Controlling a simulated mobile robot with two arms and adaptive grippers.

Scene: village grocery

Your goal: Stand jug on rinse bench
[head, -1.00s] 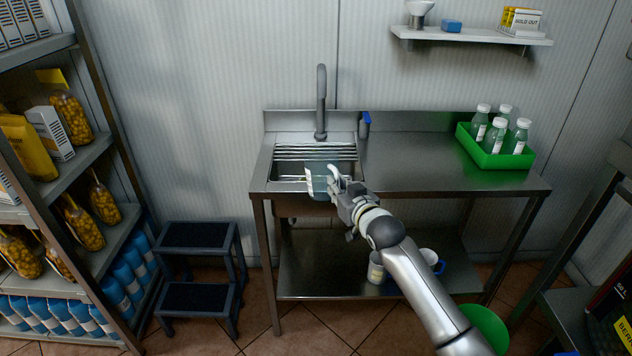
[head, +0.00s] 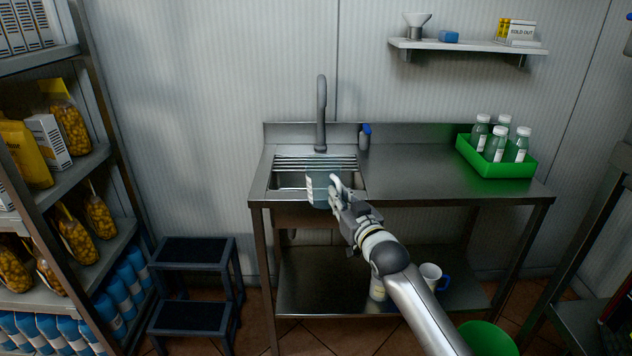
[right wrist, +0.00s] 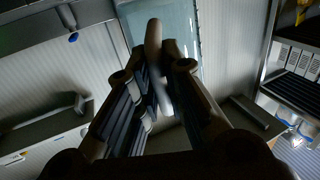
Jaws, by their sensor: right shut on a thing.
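A clear, bluish jug (head: 319,186) is held in front of the sink basin (head: 290,181) of the steel rinse bench (head: 420,172). My right gripper (head: 340,190) is shut on the jug's pale handle, on the jug's right side. The jug looks roughly upright and overlaps the basin's front edge in the head view; I cannot tell its exact height. In the right wrist view the jug's clear wall (right wrist: 172,22) shows beyond the fingers, with the handle between them. My left gripper is not in view.
A green crate (head: 493,164) of bottles stands at the bench's right end. The bench's middle is clear. A step stool (head: 192,254) stands left of the bench.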

